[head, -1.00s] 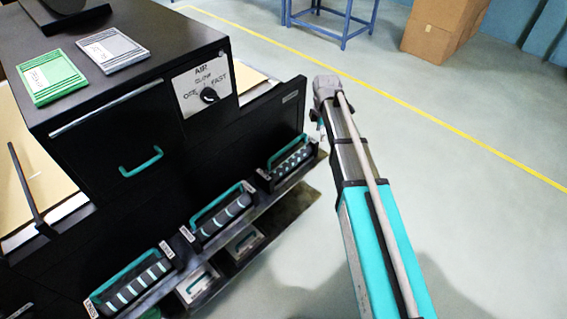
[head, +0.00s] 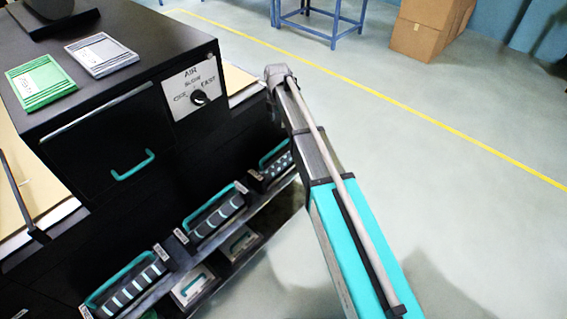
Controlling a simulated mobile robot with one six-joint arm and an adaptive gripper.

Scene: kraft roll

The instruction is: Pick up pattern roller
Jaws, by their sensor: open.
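Three dark pattern rollers with teal handles sit in a row on a shelf along the black machine's front. The nearest roller (head: 135,290) and the middle roller (head: 216,215) have pale stripes. The farthest roller (head: 277,168) has pale dots and is partly covered by my arm. Their small labels are too small to read, so I cannot tell which one the task means. My arm reaches in from the lower right, its grey joint beside the machine's far end. My gripper is not visible; it is hidden behind the arm or machine.
A lower shelf holds light plates with handles (head: 193,287). The black machine (head: 110,140) carries a dial panel (head: 194,95), a green plate (head: 40,84) and a grey plate (head: 101,54). A blue stand (head: 320,20) and cardboard boxes (head: 428,30) stand far back. The right floor is clear.

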